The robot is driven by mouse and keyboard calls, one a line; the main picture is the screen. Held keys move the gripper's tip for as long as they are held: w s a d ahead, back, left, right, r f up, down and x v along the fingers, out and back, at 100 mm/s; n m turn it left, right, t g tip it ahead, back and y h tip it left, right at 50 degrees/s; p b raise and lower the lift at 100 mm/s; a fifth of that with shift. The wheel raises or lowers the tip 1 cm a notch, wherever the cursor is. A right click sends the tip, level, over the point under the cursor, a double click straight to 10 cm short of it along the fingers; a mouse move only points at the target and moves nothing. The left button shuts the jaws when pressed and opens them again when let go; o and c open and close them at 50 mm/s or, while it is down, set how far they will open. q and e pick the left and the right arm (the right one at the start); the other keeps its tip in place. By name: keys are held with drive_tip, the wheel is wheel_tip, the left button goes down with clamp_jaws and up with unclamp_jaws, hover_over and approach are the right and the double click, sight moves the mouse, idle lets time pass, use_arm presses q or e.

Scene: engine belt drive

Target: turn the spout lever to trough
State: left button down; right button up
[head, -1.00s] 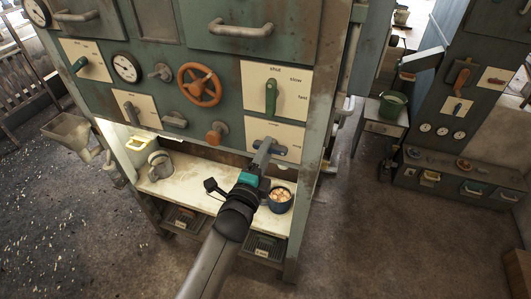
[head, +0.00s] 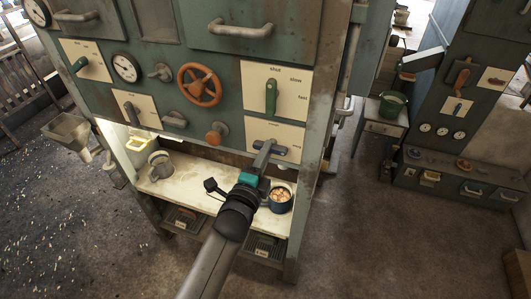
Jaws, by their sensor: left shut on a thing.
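A cream plate (head: 293,133) with small, hard-to-read labels sits at the lower right of the green cabinet front. A grey lever (head: 281,152) on it lies nearly level, its visible end to the right. I cannot tell for certain that this is the spout lever. My left gripper (head: 266,148) reaches up to this lever from below and is shut on it, covering part of it. My right gripper is not in view.
A green lever (head: 271,98) on a plate marked shut, slow and fast stands just above. An orange knob (head: 215,134) and wheel (head: 200,86) are to the left.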

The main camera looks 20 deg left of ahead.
use_arm(q)
drive_tip(key=shift+n, duration=0.4)
drive_tip(key=n+p, duration=0.2)
drive_tip(key=n, duration=0.6)
drive_tip(key=n+p, duration=0.3)
drive_tip(key=n, duration=0.5)
drive_tip(key=shift+d+f+n, duration=0.2)
drive_tip(key=shift+n, duration=0.5)
drive_tip(key=c, duration=0.7)
unclamp_jaws()
drive_tip(key=s, duration=1.5)
drive_tip(key=shift+s+a, duration=0.15)
drive_tip(key=shift+a, duration=0.1)
